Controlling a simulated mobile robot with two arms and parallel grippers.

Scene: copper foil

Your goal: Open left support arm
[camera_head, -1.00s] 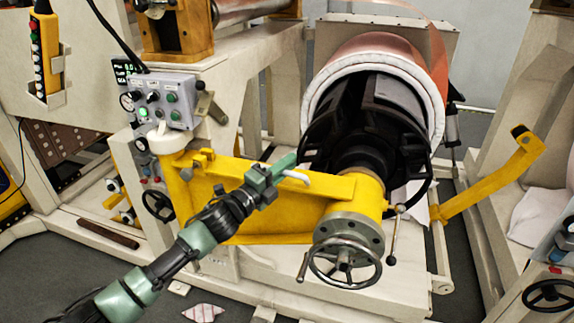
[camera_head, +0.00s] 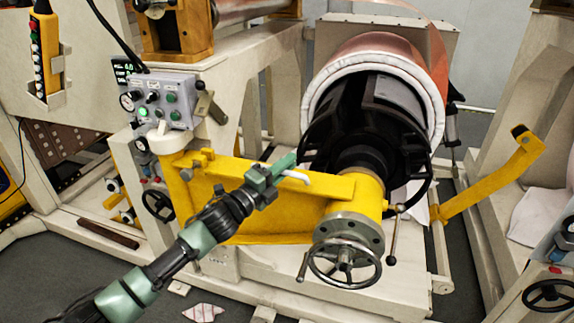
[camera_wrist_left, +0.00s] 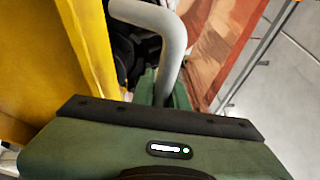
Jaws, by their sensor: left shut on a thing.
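The yellow support arm (camera_head: 235,210) runs from its pivot at the machine frame on the left to a round hub (camera_head: 348,232) at the end of the black shaft. A pale handle (camera_head: 297,177) sticks out near the top edge of the support arm. My left gripper (camera_head: 283,170) is shut on this handle. The yellow arm plate (camera_wrist_left: 38,62) stands close on the left there. My right gripper is not in view.
A handwheel (camera_head: 344,264) projects in front of the hub. The copper roll (camera_head: 385,55) sits behind on the shaft. A control box (camera_head: 160,100) stands above the pivot. Another yellow arm (camera_head: 490,180) reaches up on the right.

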